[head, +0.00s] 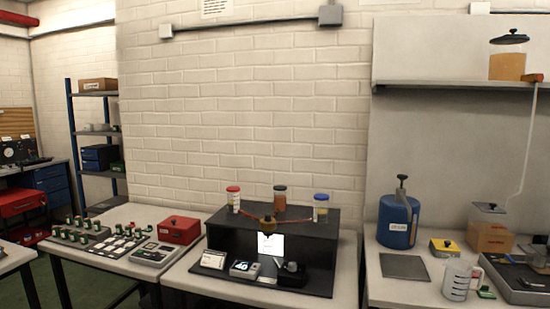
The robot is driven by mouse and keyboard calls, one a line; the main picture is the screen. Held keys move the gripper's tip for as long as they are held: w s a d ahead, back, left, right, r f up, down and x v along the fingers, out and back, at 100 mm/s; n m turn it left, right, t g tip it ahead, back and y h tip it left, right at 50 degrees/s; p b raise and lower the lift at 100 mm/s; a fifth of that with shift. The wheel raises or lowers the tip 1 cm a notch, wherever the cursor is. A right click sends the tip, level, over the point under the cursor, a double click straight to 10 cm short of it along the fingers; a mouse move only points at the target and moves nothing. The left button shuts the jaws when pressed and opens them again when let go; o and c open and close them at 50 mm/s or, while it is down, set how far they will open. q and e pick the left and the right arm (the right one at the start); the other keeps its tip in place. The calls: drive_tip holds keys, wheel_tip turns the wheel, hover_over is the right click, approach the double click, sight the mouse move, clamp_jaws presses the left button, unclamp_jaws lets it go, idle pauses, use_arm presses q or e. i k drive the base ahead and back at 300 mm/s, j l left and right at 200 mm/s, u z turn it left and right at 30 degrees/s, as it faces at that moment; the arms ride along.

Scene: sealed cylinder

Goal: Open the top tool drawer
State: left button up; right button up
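No drawer is clearly marked as the tool drawer in the head view. At the far left, a red drawer-like unit (22,202) sits below a dark bench top. Beside it is a stack of blue drawers (52,186) under the same bench. Both look shut, but they are small and far, so I cannot be sure. The lower parts are partly hidden by the nearer tables. Neither of my grippers shows in this view.
A table at left holds green-topped parts and a red box (179,229). The middle table carries a black stand (230,240) with several jars. The right bench holds a blue jug (398,222) and a measuring cup (457,281). Green floor (70,283) shows at lower left.

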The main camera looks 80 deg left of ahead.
sight(60, 170)
drive_tip(key=u, duration=4.05)
drive_tip(key=i+j+u, duration=0.75)
drive_tip(key=i+u, duration=0.4)
drive_tip(key=i+j+u, duration=0.25)
drive_tip(key=i, duration=1.05)
drive_tip(key=i+l, duration=0.15)
drive_tip(key=i, duration=1.25)
drive_tip(key=i+z, duration=0.1)
drive_tip(key=i, duration=0.6)
drive_tip(key=i+j+z, duration=0.1)
drive_tip(key=i, duration=0.55)
